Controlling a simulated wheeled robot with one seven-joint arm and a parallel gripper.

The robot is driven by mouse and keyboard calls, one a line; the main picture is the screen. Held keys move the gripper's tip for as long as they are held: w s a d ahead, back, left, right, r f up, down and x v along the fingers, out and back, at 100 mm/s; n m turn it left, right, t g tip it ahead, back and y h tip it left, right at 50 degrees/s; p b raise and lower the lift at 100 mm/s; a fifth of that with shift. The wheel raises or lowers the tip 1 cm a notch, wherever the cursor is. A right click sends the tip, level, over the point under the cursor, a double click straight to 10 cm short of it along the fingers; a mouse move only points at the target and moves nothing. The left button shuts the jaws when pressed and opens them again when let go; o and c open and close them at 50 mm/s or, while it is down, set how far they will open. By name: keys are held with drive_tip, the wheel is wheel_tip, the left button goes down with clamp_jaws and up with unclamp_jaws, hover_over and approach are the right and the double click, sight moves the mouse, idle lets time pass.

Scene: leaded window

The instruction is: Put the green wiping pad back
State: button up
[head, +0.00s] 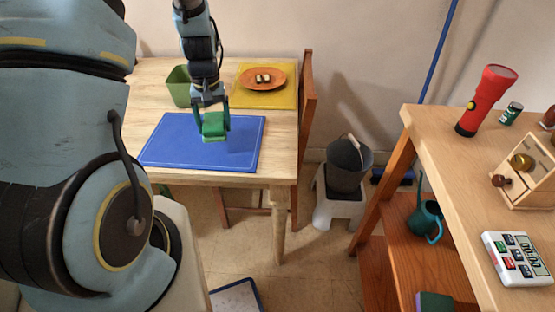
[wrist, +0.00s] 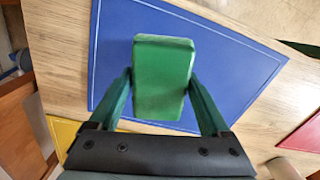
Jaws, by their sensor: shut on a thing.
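The green wiping pad (wrist: 163,75) is a small block between my gripper's two fingers in the wrist view. My gripper (head: 211,128) is shut on the pad (head: 214,122) above the blue placemat (head: 180,145) on the table. The blue placemat fills the background behind the pad in the wrist view (wrist: 225,60). Whether the pad touches the mat is not clear from these views.
A green container (head: 179,88) stands behind the blue mat. A yellow placemat (head: 281,97) holds an orange plate (head: 263,79) with food. A chair (head: 306,100) stands at the table's right side. A wooden shelf unit (head: 440,150) at right bears a red torch (head: 489,98) and a timer (head: 517,258).

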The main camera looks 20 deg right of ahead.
sight(279, 152)
drive_tip(key=s+d+r+m+b, duration=0.15)
drive_tip(key=s+d, duration=0.25)
drive_tip(key=d, duration=0.4)
drive_tip(key=s+d+r+m+b, duration=0.1)
drive_tip(key=s+d+b, duration=0.15)
drive_tip(key=d, duration=0.55)
drive_tip(key=f+p, duration=0.1)
drive_tip(key=f, duration=0.5)
drive_tip(key=s+f+p, duration=0.1)
drive_tip(key=f, duration=0.2)
drive_tip(key=shift+d+f+p, duration=0.3)
drive_tip(key=shift+f+p, duration=0.05)
drive_tip(key=shift+f, duration=0.2)
drive_tip(key=o, duration=1.6)
drive_tip(key=shift+r, duration=0.1)
